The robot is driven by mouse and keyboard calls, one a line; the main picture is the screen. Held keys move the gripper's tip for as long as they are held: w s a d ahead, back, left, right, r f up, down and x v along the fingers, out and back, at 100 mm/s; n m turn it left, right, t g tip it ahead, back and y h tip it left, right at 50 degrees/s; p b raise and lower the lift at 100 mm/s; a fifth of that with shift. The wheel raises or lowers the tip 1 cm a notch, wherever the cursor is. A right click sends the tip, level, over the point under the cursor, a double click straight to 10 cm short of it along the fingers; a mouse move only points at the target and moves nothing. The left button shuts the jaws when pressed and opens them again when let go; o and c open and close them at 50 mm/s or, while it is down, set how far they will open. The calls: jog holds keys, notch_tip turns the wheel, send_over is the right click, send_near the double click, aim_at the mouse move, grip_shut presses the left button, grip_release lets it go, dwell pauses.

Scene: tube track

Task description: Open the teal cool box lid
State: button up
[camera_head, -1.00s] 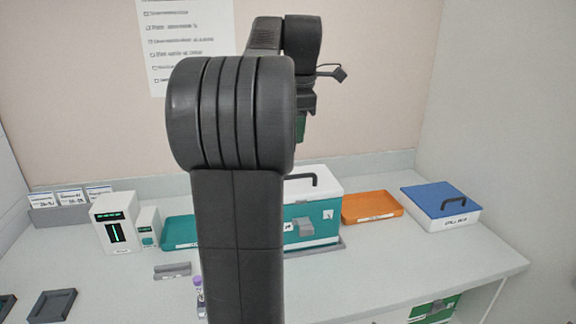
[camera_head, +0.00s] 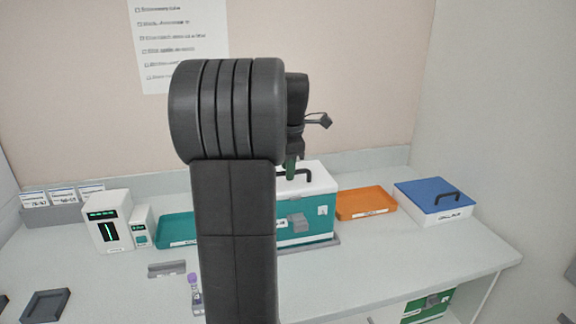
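The teal cool box (camera_head: 306,227) stands on the bench at the middle, with a white lid (camera_head: 318,181) that looks closed. A black handle (camera_head: 303,174) sits on top of the lid, and a grey latch (camera_head: 297,221) is on the front. My arm covers the box's left part. My gripper (camera_head: 292,172) is above the lid, close to the left part of the handle in the picture. Its green fingertip area shows, but the arm hides most of it. I cannot tell whether it touches the handle or how far the fingers are apart.
An orange tray (camera_head: 364,203) lies right of the box, and a white box with a blue lid (camera_head: 435,196) stands further right. A teal tray (camera_head: 176,231) and white devices (camera_head: 108,222) are at left. A purple-capped tube (camera_head: 194,280) stands near the front.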

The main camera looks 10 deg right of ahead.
grip_shut()
jog(key=shift+w+r+p, duration=0.2)
jog(key=shift+r+p, duration=0.25)
jog(key=shift+p, duration=0.15)
jog(key=w+r+p, duration=0.5)
jog(key=w+p, duration=0.1)
jog(key=p, duration=0.2)
jog(key=shift+a, duration=0.15)
jog(key=shift+w, duration=0.15)
jog(key=shift+f, duration=0.1)
dwell(0.8)
